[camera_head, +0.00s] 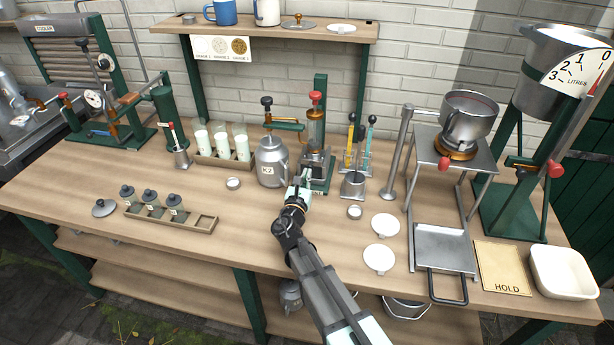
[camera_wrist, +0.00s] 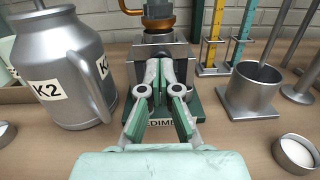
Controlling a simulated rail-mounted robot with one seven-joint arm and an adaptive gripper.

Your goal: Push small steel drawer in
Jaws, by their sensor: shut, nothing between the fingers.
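The sediment tester (camera_head: 321,140) stands at the back middle of the bench, with a green base and post, a red-topped glass tube and a steel block low on its front. In the wrist view the steel block (camera_wrist: 141,52) sits straight ahead, above a green base lettered "SEDIMENT" in part. My gripper (camera_head: 304,178) reaches in at the front of the tester; it also shows in the wrist view (camera_wrist: 162,66), fingers together and empty. The fingertips are at or just before the block's front; contact cannot be told. The fingers hide the small steel drawer, so its position is unclear.
A steel can marked K2 (camera_head: 271,165) stands close left of my gripper. A steel cup on a square base (camera_head: 353,186) stands close right, with yellow and teal gauges (camera_head: 362,150) behind. Small round lids (camera_head: 385,225) lie on the bench in front.

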